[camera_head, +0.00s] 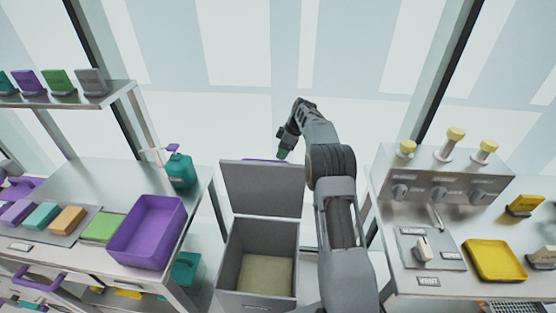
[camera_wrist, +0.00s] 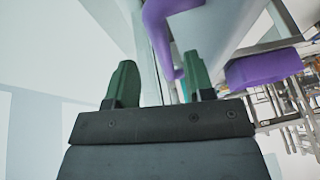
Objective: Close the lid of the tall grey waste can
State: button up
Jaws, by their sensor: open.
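The tall grey waste can (camera_head: 257,300) stands on the floor between two benches, in the middle of the head view. Its lid (camera_head: 262,187) is open and stands raised at the back of the can. A thin purple strip (camera_head: 262,160) shows at the lid's top edge. My gripper (camera_head: 283,155) is at the lid's upper right edge, pointing down; whether it touches the lid cannot be told. In the wrist view my gripper (camera_wrist: 161,82) has its two green fingers apart. A curved purple piece (camera_wrist: 162,38) shows beyond and partly between them.
The left bench holds a purple tub (camera_head: 148,232) and a teal bottle (camera_head: 180,170). The right bench holds a knob panel (camera_head: 440,175) and a yellow tray (camera_head: 495,260). A window wall stands behind. My arm covers the floor right of the can.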

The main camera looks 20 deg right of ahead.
jog(key=shift+x, duration=2.3)
grip_shut()
